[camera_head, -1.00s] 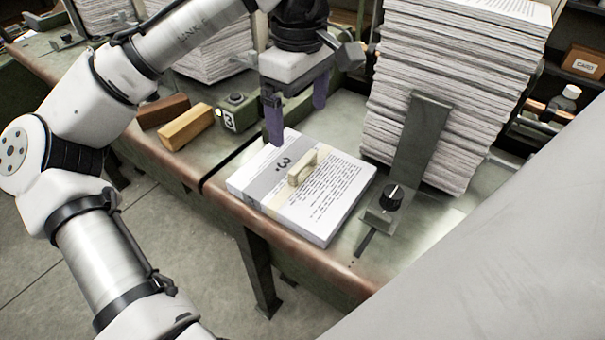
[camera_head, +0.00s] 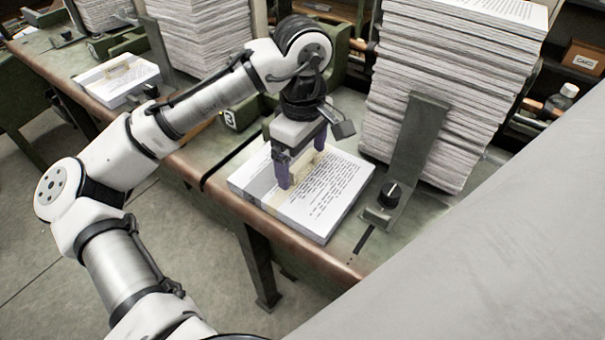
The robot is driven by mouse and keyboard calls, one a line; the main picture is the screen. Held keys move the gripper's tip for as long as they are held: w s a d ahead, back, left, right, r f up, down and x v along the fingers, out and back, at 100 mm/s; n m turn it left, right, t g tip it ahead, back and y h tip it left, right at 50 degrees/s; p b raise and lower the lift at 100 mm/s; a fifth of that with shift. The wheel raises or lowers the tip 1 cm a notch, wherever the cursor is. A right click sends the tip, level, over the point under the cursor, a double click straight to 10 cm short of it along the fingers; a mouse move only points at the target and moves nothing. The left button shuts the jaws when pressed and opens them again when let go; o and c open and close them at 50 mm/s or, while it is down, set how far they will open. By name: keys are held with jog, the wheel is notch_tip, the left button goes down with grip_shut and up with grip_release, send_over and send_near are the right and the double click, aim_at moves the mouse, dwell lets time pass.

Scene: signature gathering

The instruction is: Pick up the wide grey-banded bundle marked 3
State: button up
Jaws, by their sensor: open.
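The bundle marked 3 (camera_head: 322,205) is a wide, flat stack of printed sheets with a grey band, lying on the green bench near its front edge. A small cream handle block (camera_head: 304,168) stands on its top. My gripper (camera_head: 302,168) is open, with its purple fingers pointing down just above the bundle's top. The fingers appear to be on either side of the handle block. I cannot tell whether they touch it.
A tall paper stack (camera_head: 455,90) stands close behind and right of the bundle. A metal bracket with a black knob (camera_head: 390,194) is to its right. Another paper bundle (camera_head: 112,85) lies far left on the bench. Open floor (camera_head: 60,220) is in front.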

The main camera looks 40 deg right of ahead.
jog(key=c, duration=1.9)
jog(key=shift+c, duration=0.2)
jog(key=shift+r, duration=0.2)
